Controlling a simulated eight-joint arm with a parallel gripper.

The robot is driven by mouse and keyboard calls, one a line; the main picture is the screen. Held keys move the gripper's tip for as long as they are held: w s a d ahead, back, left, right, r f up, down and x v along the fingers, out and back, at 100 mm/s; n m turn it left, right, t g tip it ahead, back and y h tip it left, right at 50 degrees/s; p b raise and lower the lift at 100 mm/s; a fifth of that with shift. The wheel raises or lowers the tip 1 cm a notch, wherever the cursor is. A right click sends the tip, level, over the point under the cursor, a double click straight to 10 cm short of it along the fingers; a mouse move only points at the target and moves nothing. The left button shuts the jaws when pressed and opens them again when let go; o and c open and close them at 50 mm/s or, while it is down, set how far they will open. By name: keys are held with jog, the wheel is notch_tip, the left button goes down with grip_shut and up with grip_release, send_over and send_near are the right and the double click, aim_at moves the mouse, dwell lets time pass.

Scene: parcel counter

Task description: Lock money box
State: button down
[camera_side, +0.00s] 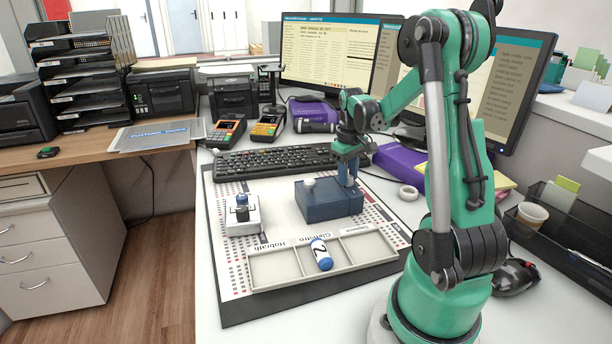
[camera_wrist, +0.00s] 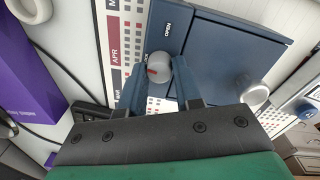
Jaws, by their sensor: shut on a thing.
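The money box (camera_side: 326,203) is a dark blue box on the desk mat, with its lid down. In the side view a pale round knob (camera_side: 309,184) stands on its left part; it also shows as a silver knob in the wrist view (camera_wrist: 254,90). My gripper (camera_side: 348,181) points down over the box's right part. In the wrist view my gripper (camera_wrist: 160,76) is shut on a grey dial (camera_wrist: 159,65) with a red mark, one finger on each side. The word OPEN is printed above the dial; a second label beside it is partly hidden.
A pale tray (camera_side: 258,283) with three compartments lies in front; a blue-and-white cylinder (camera_side: 320,254) lies in its middle one. A white block with a dark-topped piece (camera_side: 242,214) stands left of the box. The keyboard (camera_side: 275,161) is behind, a tape roll (camera_side: 408,192) right.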

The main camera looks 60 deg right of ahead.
jog(key=shift+n, duration=0.6)
jog(key=c, duration=0.6)
grip_release()
jog(key=shift+a+r, duration=0.15)
jog(key=shift+r, duration=2.65)
